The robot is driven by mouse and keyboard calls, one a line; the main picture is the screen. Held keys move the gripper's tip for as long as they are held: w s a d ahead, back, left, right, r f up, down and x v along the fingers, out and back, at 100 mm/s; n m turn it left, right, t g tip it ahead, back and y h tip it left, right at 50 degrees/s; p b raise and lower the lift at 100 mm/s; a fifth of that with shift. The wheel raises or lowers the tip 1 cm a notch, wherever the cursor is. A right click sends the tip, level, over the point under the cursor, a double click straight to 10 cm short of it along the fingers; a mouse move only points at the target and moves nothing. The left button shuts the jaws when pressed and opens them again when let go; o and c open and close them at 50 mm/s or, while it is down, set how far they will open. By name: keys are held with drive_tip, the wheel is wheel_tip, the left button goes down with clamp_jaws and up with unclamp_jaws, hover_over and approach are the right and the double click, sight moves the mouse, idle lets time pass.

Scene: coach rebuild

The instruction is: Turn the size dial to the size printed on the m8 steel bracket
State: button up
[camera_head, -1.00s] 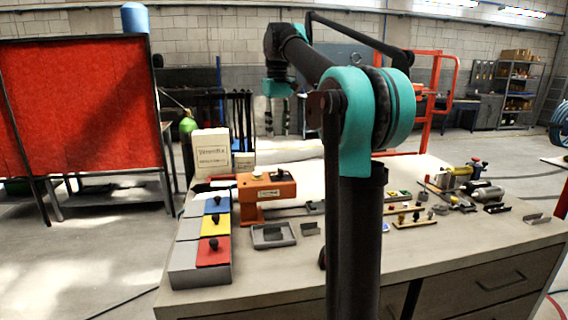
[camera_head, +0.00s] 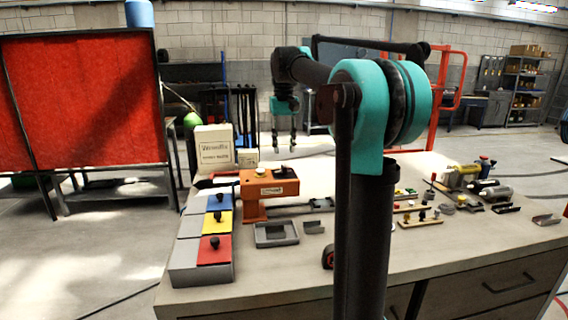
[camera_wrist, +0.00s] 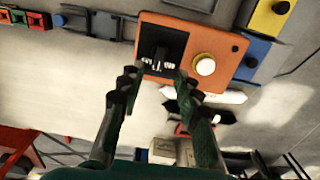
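The orange box (camera_head: 253,196) stands on the workbench; in the wrist view its top face (camera_wrist: 212,38) fills the upper middle. The black size dial (camera_wrist: 160,48) sits on that face, with small white marks beside it too small to read. My gripper (camera_wrist: 158,80) is open and empty, its fingertips apart on either side of the dial's near edge.
A round white button (camera_wrist: 204,64) is beside the dial. Blue, yellow and red lidded bins (camera_head: 214,250) stand left of the box. A white carton (camera_head: 214,148) stands behind.

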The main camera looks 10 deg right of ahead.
sight(284, 165)
drive_tip(key=shift+f, duration=3.2)
clamp_jaws()
